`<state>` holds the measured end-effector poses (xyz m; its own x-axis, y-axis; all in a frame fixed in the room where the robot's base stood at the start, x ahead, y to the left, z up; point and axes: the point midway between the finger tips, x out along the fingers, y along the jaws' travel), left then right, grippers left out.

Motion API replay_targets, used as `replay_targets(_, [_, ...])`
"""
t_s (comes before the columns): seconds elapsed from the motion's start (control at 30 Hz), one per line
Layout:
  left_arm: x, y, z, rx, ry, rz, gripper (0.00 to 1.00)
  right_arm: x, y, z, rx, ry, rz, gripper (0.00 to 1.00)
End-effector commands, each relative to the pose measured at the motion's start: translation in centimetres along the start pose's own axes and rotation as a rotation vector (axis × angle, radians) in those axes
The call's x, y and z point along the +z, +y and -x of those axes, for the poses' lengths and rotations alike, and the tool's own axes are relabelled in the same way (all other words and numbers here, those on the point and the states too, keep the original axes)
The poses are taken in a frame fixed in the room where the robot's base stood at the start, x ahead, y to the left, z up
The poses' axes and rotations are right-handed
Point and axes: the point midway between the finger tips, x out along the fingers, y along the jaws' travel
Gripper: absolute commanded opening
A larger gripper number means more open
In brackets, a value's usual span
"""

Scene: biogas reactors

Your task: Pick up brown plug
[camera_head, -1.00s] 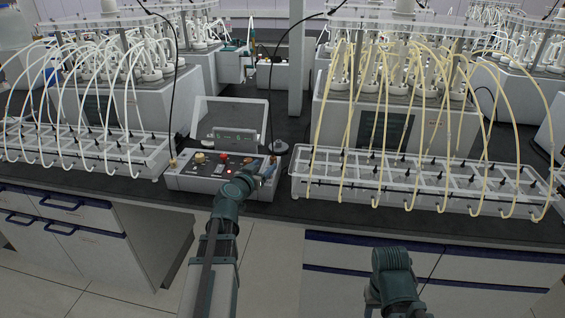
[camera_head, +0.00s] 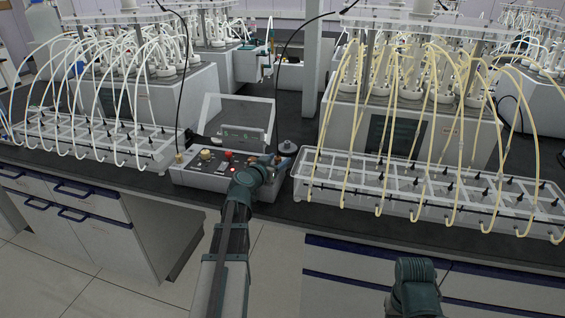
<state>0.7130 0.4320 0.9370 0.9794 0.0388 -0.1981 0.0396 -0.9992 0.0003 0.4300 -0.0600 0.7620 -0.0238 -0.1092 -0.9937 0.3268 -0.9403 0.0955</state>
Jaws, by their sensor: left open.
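A small tan-brown plug (camera_head: 180,157) stands at the left rear corner of the grey control box (camera_head: 205,178), at the lower end of a black cable. A second black cable comes down to the box's right side, where its end is small and partly hidden near my gripper. My left gripper (camera_head: 277,162) is open over the right end of the box. My own wrist covers part of the box's front, and I cannot tell whether the fingers touch anything. My right arm shows only as a teal joint at the lower right; its gripper is not visible.
The box carries a red button (camera_head: 228,155), a tan knob (camera_head: 205,154) and a raised lid (camera_head: 238,118). White-tubed racks (camera_head: 90,140) stand left and a yellow-tubed rack (camera_head: 420,195) stands close on the right. A round metal piece (camera_head: 287,147) sits behind my gripper.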

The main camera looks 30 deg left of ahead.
Motion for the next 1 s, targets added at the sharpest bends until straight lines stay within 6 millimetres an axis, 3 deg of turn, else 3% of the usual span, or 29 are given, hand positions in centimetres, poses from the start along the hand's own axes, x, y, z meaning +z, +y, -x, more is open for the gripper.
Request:
replay_targets(0.03, [0.0,0.0,0.0,0.000,0.000,0.000,0.62,0.0,0.0,0.0,0.000,0.000,0.000,0.50])
replay_targets(0.3, [0.0,0.1,0.0,0.000,0.000,0.000,0.14,0.0,0.0,0.0,0.000,0.000,0.000,0.50])
replay_targets(0.4, [0.0,0.1,0.0,0.000,0.000,0.000,0.00,0.0,0.0,0.0,0.000,0.000,0.000,0.50])
replay_targets(0.77, [-0.1,0.1,0.0,0.000,0.000,0.000,0.00,0.0,0.0,0.1,0.000,0.000,0.000,0.50])
replay_targets(1.0, [-1.5,0.8,-0.1,0.002,0.000,0.000,0.00,0.1,0.1,1.4,0.000,0.000,0.000,0.50])
